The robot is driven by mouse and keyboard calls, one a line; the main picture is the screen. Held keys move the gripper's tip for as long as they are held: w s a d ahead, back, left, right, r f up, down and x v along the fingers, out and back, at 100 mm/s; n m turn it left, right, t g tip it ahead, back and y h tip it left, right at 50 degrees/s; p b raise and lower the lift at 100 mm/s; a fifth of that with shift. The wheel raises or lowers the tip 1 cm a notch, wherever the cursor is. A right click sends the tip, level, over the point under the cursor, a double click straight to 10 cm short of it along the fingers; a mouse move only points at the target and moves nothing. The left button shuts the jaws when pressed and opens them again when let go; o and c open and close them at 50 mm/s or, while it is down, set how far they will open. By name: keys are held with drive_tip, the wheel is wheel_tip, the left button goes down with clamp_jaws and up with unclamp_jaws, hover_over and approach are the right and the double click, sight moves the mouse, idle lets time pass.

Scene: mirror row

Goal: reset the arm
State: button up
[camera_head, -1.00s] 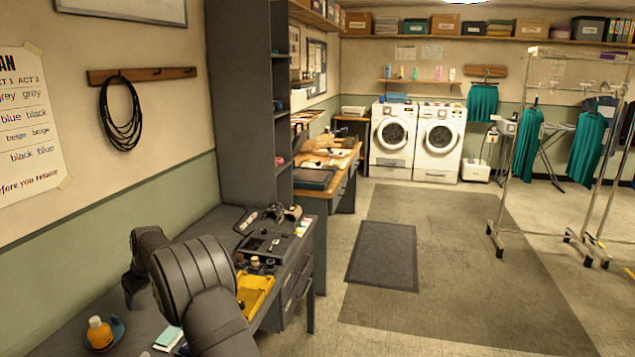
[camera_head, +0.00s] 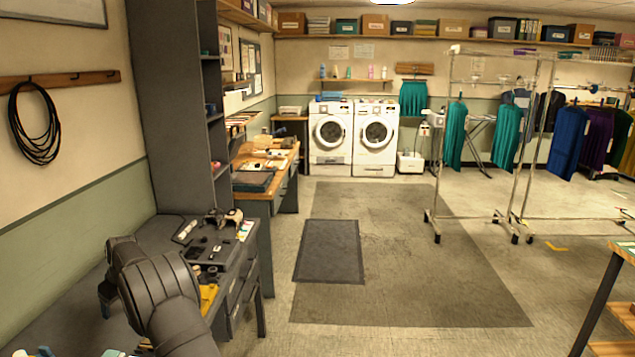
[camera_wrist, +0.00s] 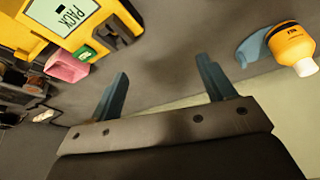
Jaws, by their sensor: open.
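My gripper (camera_wrist: 162,72) shows in the wrist view with its two blue-grey fingers wide apart and nothing between them. It is over the dark grey desk top. In the head view my dark arm reaches over the desk (camera_head: 55,310) at the lower left and hides most of the gripper.
In the wrist view, a yellow case (camera_wrist: 45,42) labelled PACK and a pink block (camera_wrist: 66,69) are at upper left; an orange bottle (camera_wrist: 291,42) beside a blue piece (camera_wrist: 254,48) is at upper right. A tall grey shelf (camera_head: 165,110) rises behind the desk.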

drive_tip(key=s+a+f, duration=0.1)
drive_tip(key=a, duration=0.1)
drive_tip(key=a+f, duration=0.2)
drive_tip(key=s+a+f, duration=0.1)
drive_tip(key=a, duration=0.1)
drive_tip(key=shift+s+a+f, duration=0.3)
drive_tip(key=shift+s+f, duration=0.05)
drive_tip(key=shift+a+f, duration=0.2)
drive_tip(key=shift+f, duration=0.2)
drive_tip(key=shift+d+r, duration=0.2)
drive_tip(key=shift+r, duration=0.25)
drive_tip(key=w+d+r, duration=0.4)
drive_tip(key=d+r, duration=0.3)
drive_tip(key=d, duration=0.3)
drive_tip(key=s+a, duration=0.4)
drive_tip(key=s, duration=0.1)
drive_tip(key=shift+s+r, duration=0.2)
drive_tip(key=shift+s, duration=0.05)
